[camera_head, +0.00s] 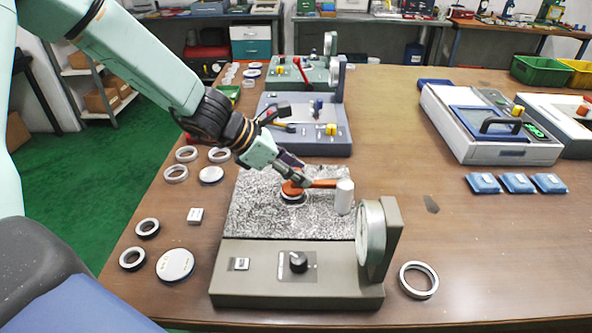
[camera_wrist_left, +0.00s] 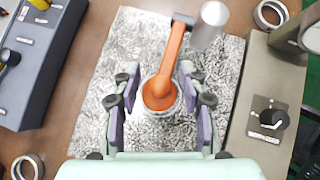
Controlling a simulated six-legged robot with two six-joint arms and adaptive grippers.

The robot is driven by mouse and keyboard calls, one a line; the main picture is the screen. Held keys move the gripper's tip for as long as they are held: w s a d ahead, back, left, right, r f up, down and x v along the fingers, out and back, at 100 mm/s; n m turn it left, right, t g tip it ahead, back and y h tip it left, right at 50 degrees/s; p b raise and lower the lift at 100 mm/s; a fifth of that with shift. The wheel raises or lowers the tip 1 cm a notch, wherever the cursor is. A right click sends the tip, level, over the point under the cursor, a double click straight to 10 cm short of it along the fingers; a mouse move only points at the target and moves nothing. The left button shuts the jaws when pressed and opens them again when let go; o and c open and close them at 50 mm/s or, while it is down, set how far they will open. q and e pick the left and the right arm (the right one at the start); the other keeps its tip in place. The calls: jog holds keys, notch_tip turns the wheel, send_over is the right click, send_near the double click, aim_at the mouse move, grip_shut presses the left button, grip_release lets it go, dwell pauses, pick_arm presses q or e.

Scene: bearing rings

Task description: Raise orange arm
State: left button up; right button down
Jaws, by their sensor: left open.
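The orange arm (camera_head: 322,184) belongs to the near grey gauge (camera_head: 300,288) and lies low over its speckled plate (camera_head: 252,212). One end is at a pale metal cylinder (camera_head: 344,197); the round orange end sits over a ring (camera_head: 293,198). In the left wrist view the orange arm (camera_wrist_left: 172,58) runs down between my fingers, and its round end covers most of the ring's middle. My left gripper (camera_head: 292,174) is open, its fingers on either side of the round end with gaps to both. Whether the round end touches the ring cannot be told. My right gripper is out of view.
A round dial (camera_head: 371,238) stands at the gauge's right, with a loose ring (camera_head: 418,280) beside it. Several rings (camera_head: 148,228) lie along the table's left edge. A blue-grey gauge (camera_head: 335,138) stands behind. The table's middle right is mostly clear, with blue packets (camera_head: 517,184) farther right.

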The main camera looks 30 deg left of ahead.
pick_arm(q)
grip_shut()
dwell(0.6)
